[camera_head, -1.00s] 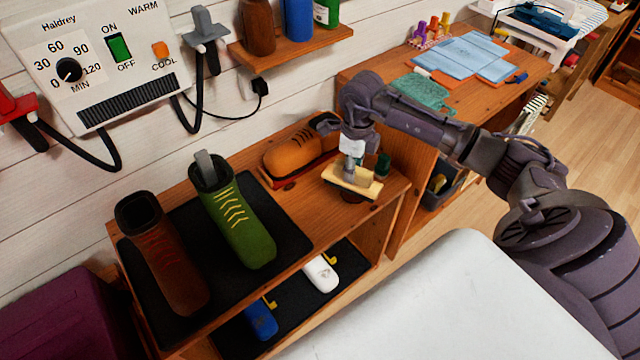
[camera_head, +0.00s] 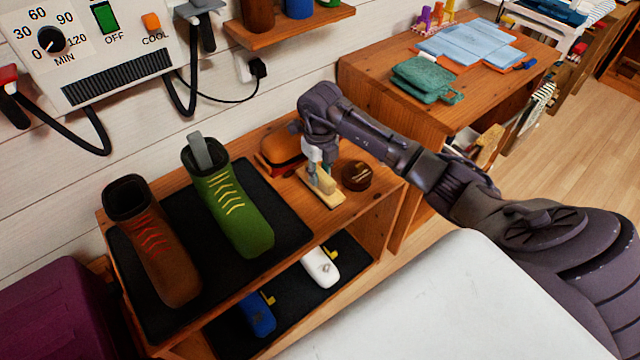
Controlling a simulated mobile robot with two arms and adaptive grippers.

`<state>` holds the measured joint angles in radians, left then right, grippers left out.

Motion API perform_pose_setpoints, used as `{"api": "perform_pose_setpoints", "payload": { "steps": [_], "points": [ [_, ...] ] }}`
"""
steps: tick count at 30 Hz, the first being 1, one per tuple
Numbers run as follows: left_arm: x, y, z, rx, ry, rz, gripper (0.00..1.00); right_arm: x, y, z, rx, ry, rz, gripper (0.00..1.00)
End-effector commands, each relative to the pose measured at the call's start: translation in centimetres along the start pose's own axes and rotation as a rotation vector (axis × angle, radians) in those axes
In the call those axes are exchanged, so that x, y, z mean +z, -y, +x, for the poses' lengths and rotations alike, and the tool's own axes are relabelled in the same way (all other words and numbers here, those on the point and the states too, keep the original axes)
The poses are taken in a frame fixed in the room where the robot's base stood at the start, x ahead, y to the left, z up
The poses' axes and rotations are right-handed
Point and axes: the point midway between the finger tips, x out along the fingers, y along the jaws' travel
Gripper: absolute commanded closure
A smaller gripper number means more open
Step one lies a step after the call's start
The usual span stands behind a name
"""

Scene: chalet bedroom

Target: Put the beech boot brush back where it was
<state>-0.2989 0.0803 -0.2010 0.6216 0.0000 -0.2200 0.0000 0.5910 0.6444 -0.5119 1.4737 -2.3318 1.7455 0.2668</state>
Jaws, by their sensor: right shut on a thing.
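The beech boot brush (camera_head: 327,197) is a pale wooden block. My right gripper (camera_head: 319,176) points down and is shut on it. The brush is over or on the bare front part of the bench top (camera_head: 338,213), between the black mat and a round brown tin (camera_head: 357,175). I cannot tell whether it touches the wood. My left gripper is out of view.
A green boot (camera_head: 238,212) and a brown boot (camera_head: 158,250) stand on the black mat (camera_head: 283,205) to the left. A white item (camera_head: 320,264) and a blue item (camera_head: 257,314) lie on the lower shelf. A desk (camera_head: 395,110) with cloths stands at the right.

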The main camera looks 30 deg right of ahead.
Motion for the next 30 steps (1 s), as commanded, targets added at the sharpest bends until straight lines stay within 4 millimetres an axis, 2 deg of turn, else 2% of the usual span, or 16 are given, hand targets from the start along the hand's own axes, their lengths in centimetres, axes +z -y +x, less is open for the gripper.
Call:
{"api": "perform_pose_setpoints", "payload": {
  "steps": [6,8,20,21,24,25,30],
  "points": [
    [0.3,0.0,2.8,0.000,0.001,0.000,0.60,0.0,0.0,3.4,0.001,0.000,0.000,0.99],
    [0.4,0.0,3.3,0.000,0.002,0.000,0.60,0.0,0.0,4.0,0.002,0.000,0.000,0.99],
    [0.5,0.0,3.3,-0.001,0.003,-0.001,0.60,0.0,0.1,4.2,0.000,0.000,0.000,0.99],
    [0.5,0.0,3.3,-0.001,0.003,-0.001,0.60,-0.1,0.1,4.2,0.000,0.000,0.000,0.68],
    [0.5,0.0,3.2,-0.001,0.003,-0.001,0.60,-0.1,0.1,4.1,0.000,0.000,0.000,0.52],
    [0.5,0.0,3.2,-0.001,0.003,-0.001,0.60,-0.1,0.1,4.1,0.000,0.000,0.000,0.46],
    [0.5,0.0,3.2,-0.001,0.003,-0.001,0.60,-0.1,0.1,4.1,0.000,0.000,0.000,0.46]
  ]
}}
